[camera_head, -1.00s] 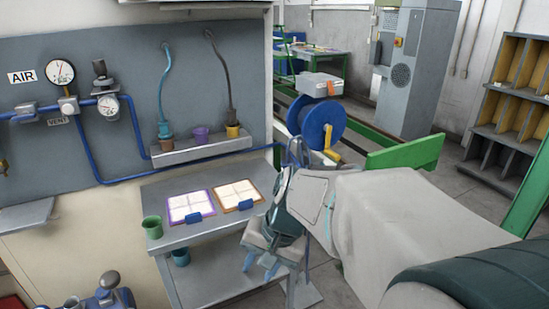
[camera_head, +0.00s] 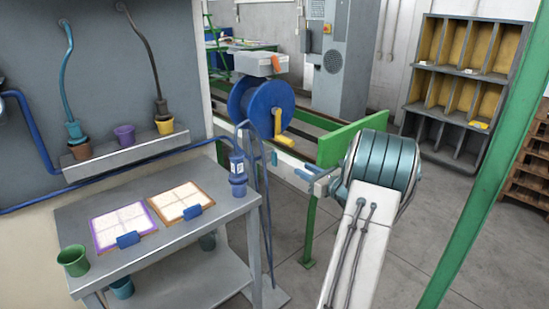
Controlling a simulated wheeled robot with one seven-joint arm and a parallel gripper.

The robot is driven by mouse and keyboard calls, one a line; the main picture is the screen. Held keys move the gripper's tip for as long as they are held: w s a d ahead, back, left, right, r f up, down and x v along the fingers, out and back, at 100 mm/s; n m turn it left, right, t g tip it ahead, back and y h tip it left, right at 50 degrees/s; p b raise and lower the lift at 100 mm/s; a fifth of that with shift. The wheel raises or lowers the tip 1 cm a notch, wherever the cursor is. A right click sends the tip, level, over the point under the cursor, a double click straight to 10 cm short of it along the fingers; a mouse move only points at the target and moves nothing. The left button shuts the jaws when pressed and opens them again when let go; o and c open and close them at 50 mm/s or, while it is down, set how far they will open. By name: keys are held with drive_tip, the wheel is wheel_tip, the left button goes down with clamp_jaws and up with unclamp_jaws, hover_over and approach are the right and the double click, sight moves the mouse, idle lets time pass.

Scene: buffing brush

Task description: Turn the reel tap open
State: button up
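A blue hose reel (camera_head: 250,101) stands beyond the bench, at the upper middle of the head view. A yellow lever-like part (camera_head: 279,122) hangs at its right side, with a short yellow piece at its foot; this looks like the reel tap. Its exact turn is hard to judge. My gripper (camera_head: 304,177) is in front of the reel, below and right of the yellow part, apart from it in the picture. Its blue fingertips point left. I see it side-on, so the gap between the fingers is unclear. Nothing visible is held.
A grey bench (camera_head: 170,236) with two framed sheets and a green cup (camera_head: 73,260) is at left. A blue canister (camera_head: 237,172) and thin hoses stand at its right corner. A green beam (camera_head: 345,142) lies behind my arm. A green post (camera_head: 485,170) slants at right. Floor between is clear.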

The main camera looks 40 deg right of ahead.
sight(276, 155)
drive_tip(key=w, duration=0.9)
drive_tip(key=w+a, duration=0.1)
drive_tip(key=w, duration=0.3)
drive_tip(key=shift+w+a+p, duration=0.1)
drive_tip(key=shift+w+p, duration=0.3)
clamp_jaws()
